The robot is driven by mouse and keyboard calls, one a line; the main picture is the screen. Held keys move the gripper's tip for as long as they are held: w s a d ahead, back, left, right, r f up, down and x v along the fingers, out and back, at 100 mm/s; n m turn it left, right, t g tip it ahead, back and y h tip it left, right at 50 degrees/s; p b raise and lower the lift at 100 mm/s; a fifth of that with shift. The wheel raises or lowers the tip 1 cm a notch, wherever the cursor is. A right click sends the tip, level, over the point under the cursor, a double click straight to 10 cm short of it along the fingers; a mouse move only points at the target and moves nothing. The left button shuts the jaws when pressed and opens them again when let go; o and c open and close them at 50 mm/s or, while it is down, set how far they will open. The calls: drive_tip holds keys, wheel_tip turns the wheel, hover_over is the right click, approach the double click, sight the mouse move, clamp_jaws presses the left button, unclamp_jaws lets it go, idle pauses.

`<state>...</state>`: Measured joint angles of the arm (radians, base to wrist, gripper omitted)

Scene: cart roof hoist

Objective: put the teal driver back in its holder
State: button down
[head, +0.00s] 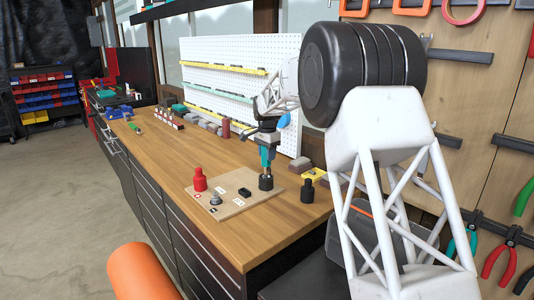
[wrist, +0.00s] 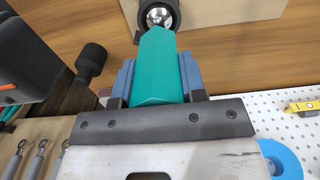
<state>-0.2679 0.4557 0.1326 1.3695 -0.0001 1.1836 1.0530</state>
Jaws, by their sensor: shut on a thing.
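The teal driver (head: 265,155) is in my gripper (head: 267,147), upright, with its lower end pointing down at a black round holder (head: 265,183) on the wooden board. In the wrist view my gripper (wrist: 158,78) has its blue-grey jaws shut on both sides of the teal driver (wrist: 160,62). A black round holder with a shiny metal centre (wrist: 158,16) shows just past the driver's far end. The driver's lower tip is hidden or too small, so I cannot tell whether it is inside the holder or just above it.
The board (head: 235,205) also carries a red bottle-shaped piece (head: 199,180), a grey knob (head: 215,199) and a black block (head: 244,192). A black bottle-shaped piece (head: 307,191) stands right of the board. A white pegboard (head: 240,80) rises behind. The bench front left is clear.

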drive_tip(key=shift+f, duration=0.35)
drive_tip(key=c, duration=0.6)
unclamp_jaws()
drive_tip(key=shift+f, duration=0.1)
drive_tip(key=shift+r, duration=3.95)
